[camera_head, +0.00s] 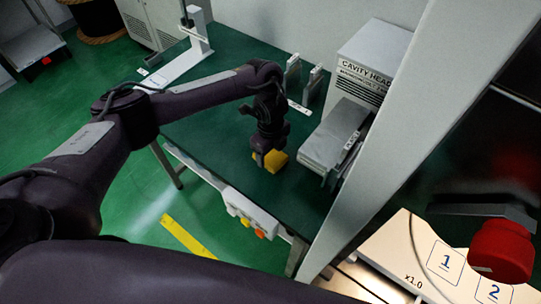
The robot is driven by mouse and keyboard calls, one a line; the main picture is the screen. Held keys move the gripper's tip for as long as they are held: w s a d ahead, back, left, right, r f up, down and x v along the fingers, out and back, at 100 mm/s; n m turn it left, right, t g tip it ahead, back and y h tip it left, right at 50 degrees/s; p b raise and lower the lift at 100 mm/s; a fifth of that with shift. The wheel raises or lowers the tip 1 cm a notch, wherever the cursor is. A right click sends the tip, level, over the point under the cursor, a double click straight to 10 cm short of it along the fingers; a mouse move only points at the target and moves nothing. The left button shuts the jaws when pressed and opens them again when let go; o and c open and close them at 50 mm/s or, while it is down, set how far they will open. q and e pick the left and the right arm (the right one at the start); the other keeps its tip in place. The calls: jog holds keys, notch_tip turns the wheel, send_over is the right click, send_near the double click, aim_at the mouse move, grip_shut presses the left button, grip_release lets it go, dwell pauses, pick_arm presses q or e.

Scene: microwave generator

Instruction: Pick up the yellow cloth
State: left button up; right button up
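The yellow cloth (276,160) is a small folded block on the dark green tabletop (228,165), near the front edge. My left gripper (264,160) points down at it from above, and its fingers cover part of the cloth's near left side. The fingers are at or against the cloth. I cannot tell whether they are closed on it. My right gripper is not in view.
A grey unit labelled "CAVITY HEA…" (368,66) and a grey box (333,136) stand right of the cloth. Two small upright plates (302,86) stand behind. A white stand (184,57) is at the back left. A grey post (395,130) and red knob (502,250) are at right.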

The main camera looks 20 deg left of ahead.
aim_at(271, 154)
pick_arm(q)
jog(key=c, duration=0.5)
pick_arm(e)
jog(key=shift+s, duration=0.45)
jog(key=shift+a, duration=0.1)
pick_arm(q)
jog(key=shift+r, duration=0.2)
jog(key=shift+r+p, duration=1.4)
jog(key=shift+r, duration=8.45)
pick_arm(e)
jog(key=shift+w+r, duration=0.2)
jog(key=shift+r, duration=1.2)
pick_arm(q)
jog(key=o, duration=0.5)
jog(key=shift+c, duration=0.2)
jog(key=c, duration=0.4)
